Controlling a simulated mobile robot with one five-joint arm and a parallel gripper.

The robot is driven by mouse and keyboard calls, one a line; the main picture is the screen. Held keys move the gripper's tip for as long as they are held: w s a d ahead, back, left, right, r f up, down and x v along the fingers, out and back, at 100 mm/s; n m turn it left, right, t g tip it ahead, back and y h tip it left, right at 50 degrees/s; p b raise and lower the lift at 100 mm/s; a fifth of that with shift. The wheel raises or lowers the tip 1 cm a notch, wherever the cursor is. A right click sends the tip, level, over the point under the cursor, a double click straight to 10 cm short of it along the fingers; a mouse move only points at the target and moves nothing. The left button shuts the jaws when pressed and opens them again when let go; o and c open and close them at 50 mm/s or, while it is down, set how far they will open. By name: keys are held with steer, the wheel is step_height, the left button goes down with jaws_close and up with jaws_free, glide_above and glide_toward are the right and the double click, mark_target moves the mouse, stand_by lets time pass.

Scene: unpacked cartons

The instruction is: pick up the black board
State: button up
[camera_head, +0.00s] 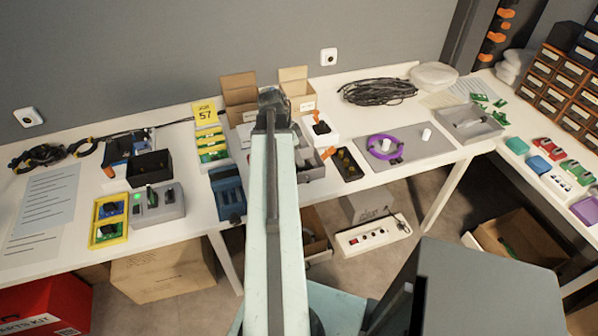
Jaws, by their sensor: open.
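A small flat black board (347,164) with several gold-coloured round spots lies on the white table, right of my arm and left of a grey mat. Another small black piece (321,128) sits in a white box farther back, so I cannot tell for certain which one is the black board. My gripper (272,98) is at the far end of my raised pale arm, in front of the open cartons. It is open and appears empty. It is left of and beyond the gold-spotted board, apart from it. My arm hides part of the table.
Open cartons (239,91) stand behind my gripper. The grey mat (420,143) bears a purple ring (384,146). A coiled black cable (378,91) lies at the back. A blue vise-like block (227,192) and a yellow tray (108,232) are to the left.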

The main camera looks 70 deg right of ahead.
steer(key=b+x, duration=0.1)
steer(key=x, duration=0.2)
steer(key=shift+a+f+b, duration=0.1)
steer(key=shift+a+b, duration=0.05)
steer(key=shift+b, duration=0.25)
jaws_close()
step_height(320, 180, up, 10)
steer(key=p, duration=1)
steer(key=shift+r+p, duration=0.25)
steer(key=shift+p, duration=0.05)
